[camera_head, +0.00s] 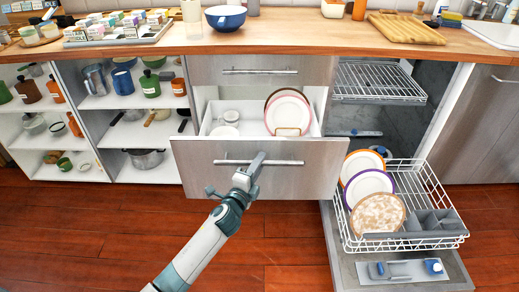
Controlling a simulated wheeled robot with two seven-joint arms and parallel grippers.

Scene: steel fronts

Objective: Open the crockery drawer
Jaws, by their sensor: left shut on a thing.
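The crockery drawer (310,171) stands pulled out from the steel-fronted cabinet, below a shut upper drawer. Plates stand upright inside it on the right, and white cups or bowls sit on the left. My left gripper (257,162) is shut on the drawer's bar handle (285,163), near the middle of the bar. The fingertips are small in view and partly merge with the handle. My right gripper is not in view.
The dishwasher (350,272) on the right is open, its lower rack (440,205) pulled out with plates close beside the drawer. Open shelves (140,101) with pots and jars are on the left. The wooden counter (290,35) runs above. Red floor is clear in front.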

